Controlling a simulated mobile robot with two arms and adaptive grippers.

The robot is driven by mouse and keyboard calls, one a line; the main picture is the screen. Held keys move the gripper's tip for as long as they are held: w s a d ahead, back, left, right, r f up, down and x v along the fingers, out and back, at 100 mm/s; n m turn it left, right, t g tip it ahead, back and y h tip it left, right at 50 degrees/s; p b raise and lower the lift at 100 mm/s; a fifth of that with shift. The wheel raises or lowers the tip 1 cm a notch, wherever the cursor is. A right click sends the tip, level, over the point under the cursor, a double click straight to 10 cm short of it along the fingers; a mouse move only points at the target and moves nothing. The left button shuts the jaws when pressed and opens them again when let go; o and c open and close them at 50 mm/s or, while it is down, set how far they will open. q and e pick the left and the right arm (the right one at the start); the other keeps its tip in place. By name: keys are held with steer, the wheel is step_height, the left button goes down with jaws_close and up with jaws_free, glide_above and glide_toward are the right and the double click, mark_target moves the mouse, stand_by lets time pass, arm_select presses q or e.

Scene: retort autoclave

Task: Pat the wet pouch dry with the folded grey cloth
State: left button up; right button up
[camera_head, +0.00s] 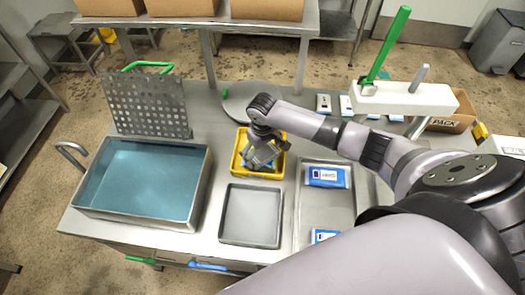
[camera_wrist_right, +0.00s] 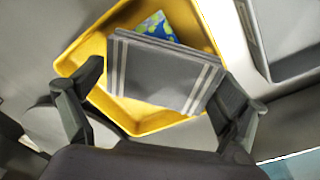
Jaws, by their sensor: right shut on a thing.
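My right gripper (camera_head: 265,153) is over the yellow tray (camera_head: 238,165) in the head view. In the right wrist view its fingers (camera_wrist_right: 158,100) are shut on the folded grey cloth (camera_wrist_right: 160,72), which has pale stripes near two edges. The cloth lies within the outline of the yellow tray (camera_wrist_right: 88,52), over a blue and green pouch (camera_wrist_right: 152,22). Only a corner of the pouch shows past the cloth; whether the cloth touches it is hard to tell. My left gripper is out of view.
A steel basin of blue water (camera_head: 145,180) stands at left, with a perforated plate (camera_head: 145,105) behind it. An empty grey tray (camera_head: 250,215) is in front of the yellow tray. A steel tray (camera_head: 325,208) at right holds blue and white pouches. A white device with a green lever (camera_head: 388,45) stands behind.

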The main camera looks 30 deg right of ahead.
steer(key=shift+r, duration=2.85)
steer(key=shift+f, duration=0.1)
steer(key=shift+t+h, duration=0.3)
steer(key=shift+w+a+f+b, duration=0.25)
steer(key=shift+a+f+b, duration=0.15)
steer(key=shift+f, duration=0.6)
steer(key=shift+w+a+f+b, duration=0.25)
steer(key=shift+f+b, duration=0.25)
steer(key=shift+f, duration=0.5)
steer(key=shift+w+a+f+b, duration=0.2)
steer(key=shift+a+f+b, duration=0.25)
steer(key=shift+f, duration=0.55)
steer(key=shift+f, duration=0.15)
steer(key=shift+s+f+p, duration=0.2)
steer(key=shift+f+p, duration=0.1)
steer(key=shift+p, duration=0.7)
stand_by(0.6)
